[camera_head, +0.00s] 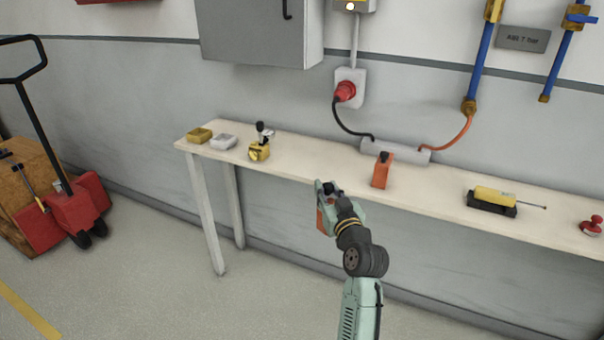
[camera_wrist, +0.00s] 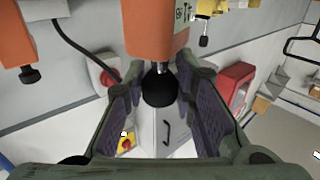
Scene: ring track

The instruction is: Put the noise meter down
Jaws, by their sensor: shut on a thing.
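My gripper (camera_wrist: 160,95) is shut on the noise meter (camera_wrist: 150,30), an orange body with a round black tip. The wrist view shows the black tip between the two fingers and the orange body beyond them. In the head view, my gripper (camera_head: 326,188) is in front of the workbench's front edge, with the orange noise meter (camera_head: 324,216) partly hidden below the fingers. The meter looks clear of the bench (camera_head: 310,168). A second orange device (camera_head: 382,172) with a dark top stands upright on the bench, right of my gripper; it also shows in the wrist view (camera_wrist: 22,40).
Left on the bench are a yellow box (camera_head: 199,135), a grey-white item (camera_head: 223,141) and a yellow-black tool (camera_head: 259,150). A power strip (camera_head: 398,151) lies at the back. A yellow screwdriver-like tool (camera_head: 496,194) and red item (camera_head: 592,225) are right. Bench space left of the second device is clear.

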